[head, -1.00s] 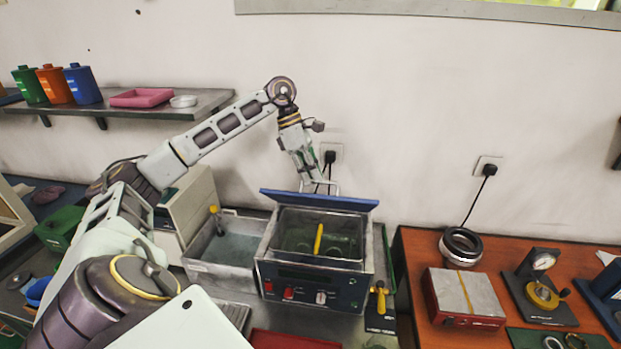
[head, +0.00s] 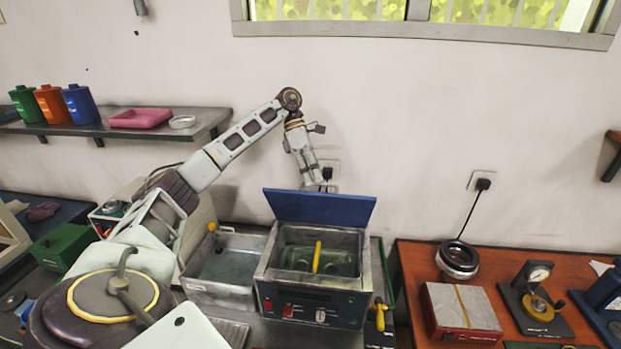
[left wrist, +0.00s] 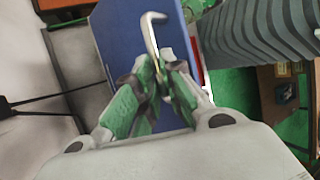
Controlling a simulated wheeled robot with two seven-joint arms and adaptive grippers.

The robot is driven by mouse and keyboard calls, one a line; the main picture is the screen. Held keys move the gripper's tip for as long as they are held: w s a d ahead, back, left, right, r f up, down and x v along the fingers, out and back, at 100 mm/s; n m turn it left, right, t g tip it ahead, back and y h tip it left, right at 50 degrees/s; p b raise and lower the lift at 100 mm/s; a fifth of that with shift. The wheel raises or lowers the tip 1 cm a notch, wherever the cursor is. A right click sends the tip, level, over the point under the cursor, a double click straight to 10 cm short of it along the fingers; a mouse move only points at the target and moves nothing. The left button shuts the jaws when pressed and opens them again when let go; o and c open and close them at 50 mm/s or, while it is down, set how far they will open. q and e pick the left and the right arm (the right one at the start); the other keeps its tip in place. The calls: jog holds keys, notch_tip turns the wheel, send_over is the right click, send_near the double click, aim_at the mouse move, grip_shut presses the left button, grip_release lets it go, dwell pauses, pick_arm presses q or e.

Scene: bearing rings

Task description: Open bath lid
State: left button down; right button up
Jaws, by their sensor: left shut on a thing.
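The bath (head: 312,285) is a grey metal box with a dark blue control panel in front, on the bench at centre. Its blue lid (head: 320,208) stands raised along the back edge, and the basin is open to view. Inside lies a green, partly hidden thing with a yellow bar (head: 317,257). My left gripper (head: 318,184) is at the lid's top edge, its tips partly hidden there. In the left wrist view, the green-padded fingers (left wrist: 155,78) are shut on a bent metal handle (left wrist: 151,32) at the blue lid (left wrist: 125,35). My right gripper is out of view.
A grey basin (head: 222,264) stands left of the bath. A wall shelf (head: 215,119) with canisters is at upper left.

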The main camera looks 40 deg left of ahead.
pick_arm(q)
jog(key=shift+w+a+f+n+g+h+p, duration=0.15)
jog(key=shift+w+a+f+g+p, duration=0.2)
jog(key=shift+w, duration=0.25)
jog(key=shift+w+a+f+n+g+h+p, duration=0.1)
jog(key=shift+w+a+f+n+g+h, duration=0.1)
jog(key=shift+w+a+g, duration=0.25)
jog(key=shift+w, duration=0.15)
jog(key=c, duration=1.7)
grip_release()
jog(key=shift+a+f, duration=0.1)
jog(key=shift+o, duration=0.9)
jog(key=shift+w+a+f, duration=0.2)
jog(key=shift+w+f, duration=0.05)
jog(key=shift+w, duration=0.2)
jog(key=shift+s+r, duration=0.2)
jog(key=shift+r, duration=0.05)
jog(key=shift+w, duration=0.1)
